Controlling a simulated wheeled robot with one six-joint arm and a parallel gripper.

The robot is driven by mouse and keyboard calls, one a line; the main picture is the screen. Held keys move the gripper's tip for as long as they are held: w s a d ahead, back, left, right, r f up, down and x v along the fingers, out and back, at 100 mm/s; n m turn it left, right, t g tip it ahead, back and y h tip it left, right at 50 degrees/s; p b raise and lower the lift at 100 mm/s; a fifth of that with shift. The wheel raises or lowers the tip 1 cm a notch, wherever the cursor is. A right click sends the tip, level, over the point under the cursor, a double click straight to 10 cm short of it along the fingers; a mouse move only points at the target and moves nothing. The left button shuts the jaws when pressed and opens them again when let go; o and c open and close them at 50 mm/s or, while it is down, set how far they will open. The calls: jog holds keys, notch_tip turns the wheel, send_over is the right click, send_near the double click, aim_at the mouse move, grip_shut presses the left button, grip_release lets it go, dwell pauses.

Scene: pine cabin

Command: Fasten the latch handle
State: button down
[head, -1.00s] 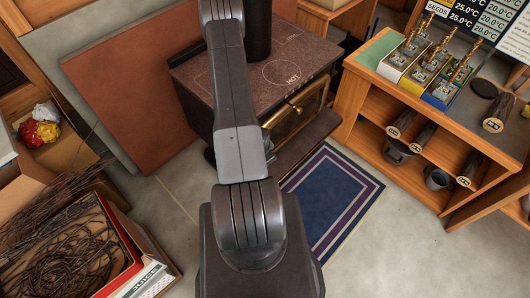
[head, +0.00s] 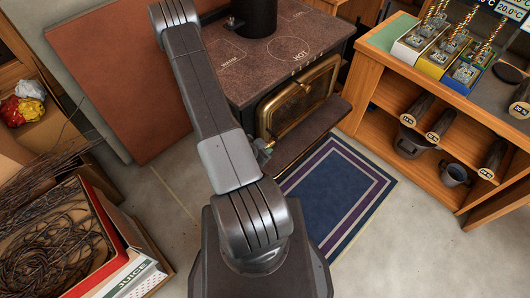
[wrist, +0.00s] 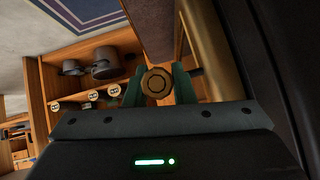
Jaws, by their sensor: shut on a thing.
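The stove (head: 232,72) stands at the top middle in the head view, with a brass-framed glass door (head: 284,88) on its front. The door looks closed against the stove body. In the wrist view, my gripper (wrist: 157,90) has its two green fingers on either side of a round wooden knob, the end of the latch handle (wrist: 156,78). The gripper is shut on it. The brass door frame (wrist: 205,45) runs just right of the knob. My arm covers the stove's left front in the head view.
A ledge (head: 318,133) juts out below the stove door. A blue rug (head: 335,190) lies before it. A wooden shelf (head: 385,102) with logs and pots stands right. A box of twigs (head: 100,215) stands lower left. Bare floor (head: 400,250) is free at lower right.

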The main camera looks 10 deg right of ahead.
jog(key=shift+s+f+t+h+b, duration=0.2)
jog(key=shift+f+b, duration=0.25)
jog(key=shift+b, duration=0.3)
jog(key=shift+s+f+t+h+b, duration=0.1)
jog(key=shift+f+t+h+b, duration=0.25)
jog(key=shift+b, duration=0.7)
jog(key=c, duration=1.3)
grip_release()
jog(key=shift+s, duration=0.1)
jog(key=shift+o, duration=0.3)
jog(key=shift+r, duration=0.1)
jog(key=shift+a, duration=0.1)
jog(key=shift+s+a+r, duration=0.2)
jog(key=shift+a+r, duration=0.15)
jog(key=shift+r, duration=0.05)
jog(key=p+v, duration=0.1)
jog(key=v, duration=1.1)
jog(key=shift+s+a, duration=0.25)
jog(key=shift+a, duration=0.05)
